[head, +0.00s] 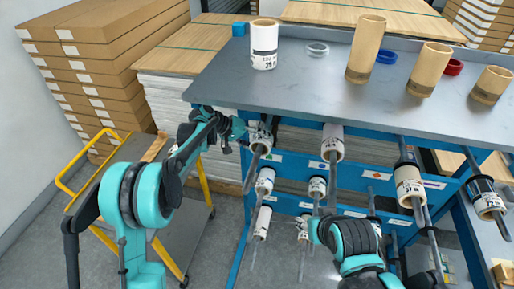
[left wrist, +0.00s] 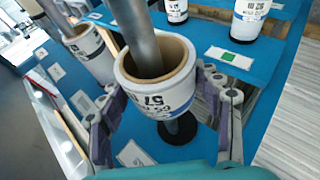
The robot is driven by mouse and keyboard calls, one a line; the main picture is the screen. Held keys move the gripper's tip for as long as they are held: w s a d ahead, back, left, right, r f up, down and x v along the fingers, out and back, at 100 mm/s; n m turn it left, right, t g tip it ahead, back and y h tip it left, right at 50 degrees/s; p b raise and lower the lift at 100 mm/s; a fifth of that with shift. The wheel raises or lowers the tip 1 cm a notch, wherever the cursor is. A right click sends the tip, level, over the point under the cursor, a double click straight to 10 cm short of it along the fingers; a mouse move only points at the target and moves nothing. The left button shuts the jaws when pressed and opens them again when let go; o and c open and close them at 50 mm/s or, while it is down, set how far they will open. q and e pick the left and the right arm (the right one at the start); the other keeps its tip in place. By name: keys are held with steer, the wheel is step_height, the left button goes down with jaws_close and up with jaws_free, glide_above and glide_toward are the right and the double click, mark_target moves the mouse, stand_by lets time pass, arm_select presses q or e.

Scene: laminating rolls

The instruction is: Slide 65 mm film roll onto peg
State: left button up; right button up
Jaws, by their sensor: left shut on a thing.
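My left gripper (head: 250,134) is shut on a white film roll (head: 261,141) with a tan core, at the top left peg of the blue rack. In the left wrist view my left gripper (left wrist: 165,105) has one finger on each side of the roll (left wrist: 165,95). The grey peg (left wrist: 142,40) passes into the roll's open core, so the roll is around it. The peg (head: 251,172) sticks out toward me in the head view. A black disc (left wrist: 183,130) shows behind the roll. The label's print is upside down and only partly readable.
The grey tabletop (head: 300,85) above carries a white roll (head: 264,45) and several tan tubes. A yellow-railed cart (head: 165,205) stands at left.

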arm_select(q)
steer(key=w+d+p, duration=0.1)
steer(key=w, duration=0.2)
steer(key=w+d+p, duration=0.1)
steer(key=w, duration=0.3)
steer(key=w+d+p, duration=0.1)
steer(key=w, duration=0.3)
steer(key=shift+w+d+r, duration=0.1)
steer(key=shift+d+r, duration=0.05)
steer(key=shift+d, duration=0.2)
steer(key=shift+w+d+p, duration=0.25)
steer(key=shift+w+p, duration=0.4)
steer(key=shift+w, duration=0.05)
steer(key=o, duration=1.3)
steer(key=shift+a, duration=0.1)
